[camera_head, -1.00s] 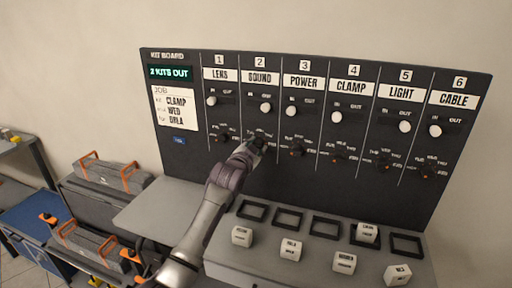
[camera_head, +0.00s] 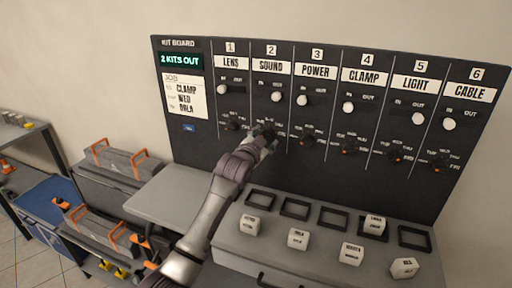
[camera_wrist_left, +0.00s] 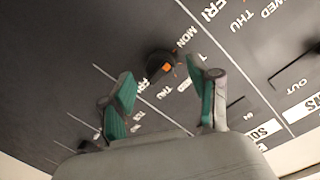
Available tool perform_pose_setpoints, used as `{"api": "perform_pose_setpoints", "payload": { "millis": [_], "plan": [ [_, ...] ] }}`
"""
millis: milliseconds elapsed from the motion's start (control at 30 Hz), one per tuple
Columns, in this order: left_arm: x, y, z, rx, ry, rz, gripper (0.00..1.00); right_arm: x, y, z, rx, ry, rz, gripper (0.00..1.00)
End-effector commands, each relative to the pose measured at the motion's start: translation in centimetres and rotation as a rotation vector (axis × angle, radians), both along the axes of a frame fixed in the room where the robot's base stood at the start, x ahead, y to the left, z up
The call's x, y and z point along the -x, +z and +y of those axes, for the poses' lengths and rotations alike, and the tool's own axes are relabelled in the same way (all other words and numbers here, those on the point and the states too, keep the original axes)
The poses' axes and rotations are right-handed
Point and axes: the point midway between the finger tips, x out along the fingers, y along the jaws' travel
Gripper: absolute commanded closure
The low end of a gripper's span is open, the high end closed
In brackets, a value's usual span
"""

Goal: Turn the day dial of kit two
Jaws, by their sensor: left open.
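The kit board (camera_head: 225,145) is an upright dark panel with numbered columns. Column 2, labelled SOUND (camera_head: 271,67), is kit two. Its day dial (camera_wrist_left: 158,64) is a small black knob with an orange mark, ringed by day labels such as MON, THU and FRI. My left gripper (camera_head: 267,136) is at this dial and largely hides it in the head view. In the left wrist view the open gripper (camera_wrist_left: 161,72) has its green-padded fingers on either side of the dial; I cannot tell whether they touch it. My right gripper is not in view.
Neighbouring dials stand close by, under LENS (camera_head: 232,124) and POWER (camera_head: 308,140). A white slider knob (camera_head: 276,97) sits above the SOUND dial. Below, a grey desk (camera_head: 270,250) holds empty frames and white labelled blocks (camera_head: 298,238). Grey cases with orange handles lie at left.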

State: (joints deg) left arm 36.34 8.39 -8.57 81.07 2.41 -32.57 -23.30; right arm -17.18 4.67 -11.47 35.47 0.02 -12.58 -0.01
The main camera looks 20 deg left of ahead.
Motion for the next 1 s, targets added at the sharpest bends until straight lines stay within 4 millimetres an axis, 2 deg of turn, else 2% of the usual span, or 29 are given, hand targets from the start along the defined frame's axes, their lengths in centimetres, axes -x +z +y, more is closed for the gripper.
{"api": "perform_pose_setpoints", "payload": {
  "millis": [300, 500, 700, 1000],
  "plan": [
    [6.2, 0.6, 0.3, -0.001, 0.000, 0.001, 0.39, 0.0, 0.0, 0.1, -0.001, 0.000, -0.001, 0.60],
    [9.1, 0.9, 0.4, 0.000, 0.001, 0.001, 0.39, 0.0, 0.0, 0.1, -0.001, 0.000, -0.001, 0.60],
    [10.2, 1.1, 0.4, 0.000, 0.001, 0.001, 0.39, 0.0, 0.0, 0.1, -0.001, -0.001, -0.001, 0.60],
    [10.2, 1.0, 0.4, 0.000, 0.001, 0.001, 0.39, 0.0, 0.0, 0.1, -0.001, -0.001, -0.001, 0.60]
  ]
}}
